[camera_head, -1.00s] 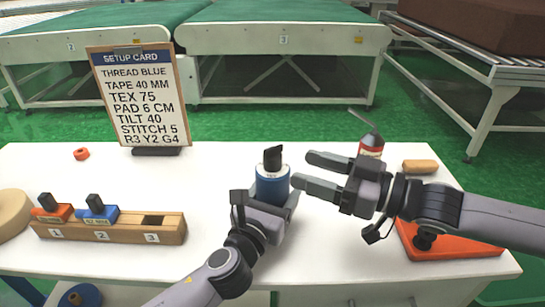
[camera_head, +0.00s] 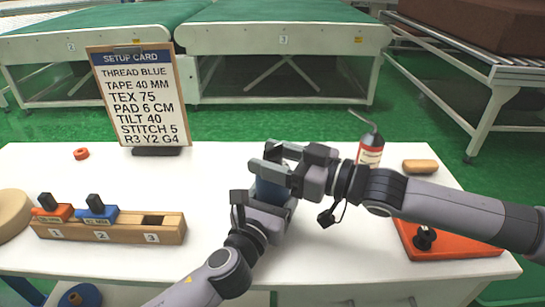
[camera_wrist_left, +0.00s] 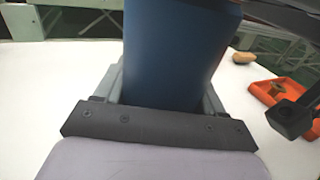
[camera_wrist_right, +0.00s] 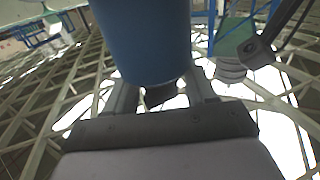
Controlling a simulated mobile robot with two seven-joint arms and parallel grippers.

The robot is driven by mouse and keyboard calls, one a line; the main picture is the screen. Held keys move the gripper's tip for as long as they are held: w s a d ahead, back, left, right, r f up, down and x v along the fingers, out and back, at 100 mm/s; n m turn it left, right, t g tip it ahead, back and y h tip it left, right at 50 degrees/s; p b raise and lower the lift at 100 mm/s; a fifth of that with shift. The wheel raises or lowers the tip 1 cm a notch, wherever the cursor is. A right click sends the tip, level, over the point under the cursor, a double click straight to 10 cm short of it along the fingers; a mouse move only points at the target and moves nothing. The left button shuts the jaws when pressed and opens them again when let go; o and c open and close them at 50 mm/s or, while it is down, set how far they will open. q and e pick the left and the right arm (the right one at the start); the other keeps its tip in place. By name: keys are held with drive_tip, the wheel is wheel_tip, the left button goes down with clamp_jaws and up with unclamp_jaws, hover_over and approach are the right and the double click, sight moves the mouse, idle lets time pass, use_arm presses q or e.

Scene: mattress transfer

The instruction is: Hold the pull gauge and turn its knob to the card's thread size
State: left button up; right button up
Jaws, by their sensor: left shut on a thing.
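The pull gauge (camera_head: 270,192) is a blue cylinder, upright over the table. My left gripper (camera_head: 265,207) is shut around its lower body; the blue side fills the middle of the left wrist view (camera_wrist_left: 170,55). My right gripper (camera_head: 275,160) is at the gauge's top, its fingers apart. In the right wrist view, the dark knob (camera_wrist_right: 160,95) shows between these fingers, below the blue body (camera_wrist_right: 148,40); contact is unclear. The knob and dial marks are hidden in the head view. The setup card (camera_head: 140,98) stands at the back left and reads TEX 75.
A wooden block (camera_head: 110,228) with numbered slots holds an orange piece and a blue piece at left; slot 3 is empty. A red-labelled bottle (camera_head: 370,150) stands behind my right arm. An orange tray (camera_head: 455,243) lies at right. The table's middle left is clear.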

use_arm(q)
drive_tip(key=shift+r, duration=0.15)
use_arm(e)
drive_tip(key=c, duration=0.6)
use_arm(q)
drive_tip(key=shift+d, duration=0.1)
use_arm(e)
drive_tip(key=shift+s+a+m+t, duration=0.4)
drive_tip(key=shift+a+t, duration=0.15)
drive_tip(key=shift+t, duration=0.15)
drive_tip(key=shift+c, duration=0.2)
drive_tip(key=shift+h, duration=0.3)
use_arm(q)
drive_tip(key=shift+s+d, duration=0.1)
drive_tip(key=shift+d, duration=0.05)
use_arm(e)
drive_tip(key=shift+m+t+h, duration=0.6)
drive_tip(key=shift+m+t, duration=0.1)
drive_tip(key=shift+t, duration=0.3)
drive_tip(key=shift+w+d+m+t+h, duration=0.1)
drive_tip(key=shift+d+m+t+h, duration=0.05)
drive_tip(key=shift+m+t+h, duration=0.35)
drive_tip(key=shift+w+d+m+t+h, duration=0.1)
drive_tip(key=shift+m+t+h, duration=0.3)
drive_tip(key=shift+t+h, duration=0.15)
drive_tip(key=shift+w+d+m+t+h, duration=0.15)
drive_tip(key=shift+d+m+t+h, duration=0.1)
drive_tip(key=shift+m+h, duration=0.15)
drive_tip(key=shift+w+d, duration=0.1)
